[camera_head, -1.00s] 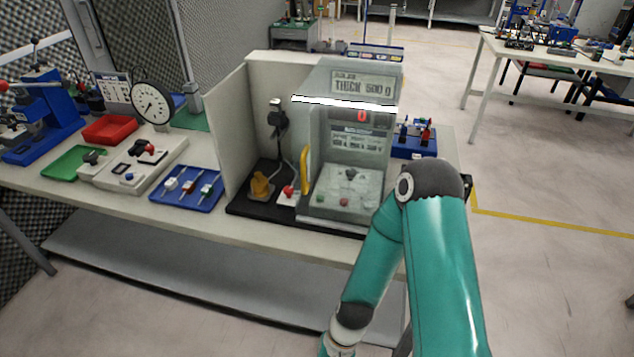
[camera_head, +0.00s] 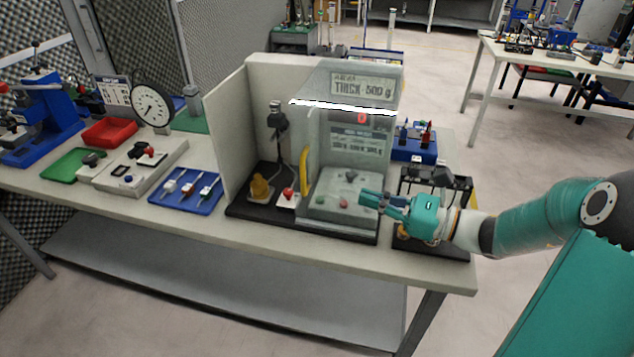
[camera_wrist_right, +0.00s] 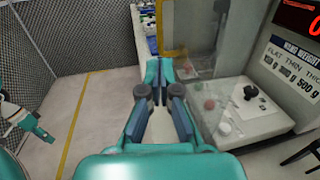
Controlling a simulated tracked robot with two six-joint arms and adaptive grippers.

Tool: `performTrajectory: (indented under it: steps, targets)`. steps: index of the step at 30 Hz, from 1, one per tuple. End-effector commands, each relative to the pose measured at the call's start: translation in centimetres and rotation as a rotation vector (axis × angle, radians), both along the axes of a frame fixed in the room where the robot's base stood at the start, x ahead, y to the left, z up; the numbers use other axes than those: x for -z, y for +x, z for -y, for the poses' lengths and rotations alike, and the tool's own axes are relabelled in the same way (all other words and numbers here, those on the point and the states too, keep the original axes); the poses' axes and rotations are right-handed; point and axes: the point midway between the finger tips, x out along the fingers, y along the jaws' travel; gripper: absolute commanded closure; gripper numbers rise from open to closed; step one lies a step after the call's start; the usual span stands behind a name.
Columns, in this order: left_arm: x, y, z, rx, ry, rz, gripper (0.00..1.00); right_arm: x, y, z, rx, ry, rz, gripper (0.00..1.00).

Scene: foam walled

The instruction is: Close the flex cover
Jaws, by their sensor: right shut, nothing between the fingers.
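The flex cover appears as a clear upright panel with a yellow handle (camera_head: 305,171) on its left edge, at the scale unit on the bench. The handle also shows as a yellow bar at the top of the right wrist view (camera_wrist_right: 159,14). Whether the cover is fully closed is hard to tell through the clear material. My right gripper (camera_head: 366,200) is shut and empty, pointing left, in front of the unit's grey base (camera_head: 338,204). In the right wrist view its fingers (camera_wrist_right: 159,72) are left of the clear panel. My left gripper seems to show small at the left there (camera_wrist_right: 40,131).
A black-based device (camera_head: 432,246) stands under my right wrist. A blue box (camera_head: 414,151) is behind it. A blue tray (camera_head: 186,190) with small tools, a dial gauge (camera_head: 152,104) and a red tray (camera_head: 109,131) lie to the left. The floor in front is clear.

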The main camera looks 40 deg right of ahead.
Motion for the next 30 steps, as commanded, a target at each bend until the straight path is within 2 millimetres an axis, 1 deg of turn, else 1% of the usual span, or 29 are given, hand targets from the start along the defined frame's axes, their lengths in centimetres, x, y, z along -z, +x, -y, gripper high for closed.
performTrajectory:
  steps: [3, 9, 15, 21, 30]
  targets:
    - [-0.7, 0.0, 0.0, 0.0, 0.0, 0.0, 0.6, -0.2, 2.1, -1.4, -0.008, 0.002, 0.0, 1.0]
    - [-1.6, 0.0, 0.0, 0.0, 0.0, 0.0, 0.6, -0.2, 5.7, -3.4, -0.008, 0.002, -0.001, 1.0]
    - [-2.4, 0.0, 0.0, 0.0, 0.0, 0.0, 0.6, -0.1, 8.4, -4.8, -0.004, 0.001, -0.003, 1.0]
    - [-2.7, 0.0, 0.0, 0.0, 0.0, 0.0, 0.6, 0.0, 9.6, -5.4, -0.002, -0.001, -0.003, 1.0]
    - [-2.7, 0.0, 0.0, 0.0, 0.0, 0.0, 0.6, 0.1, 9.7, -5.4, -0.001, -0.002, -0.002, 1.0]
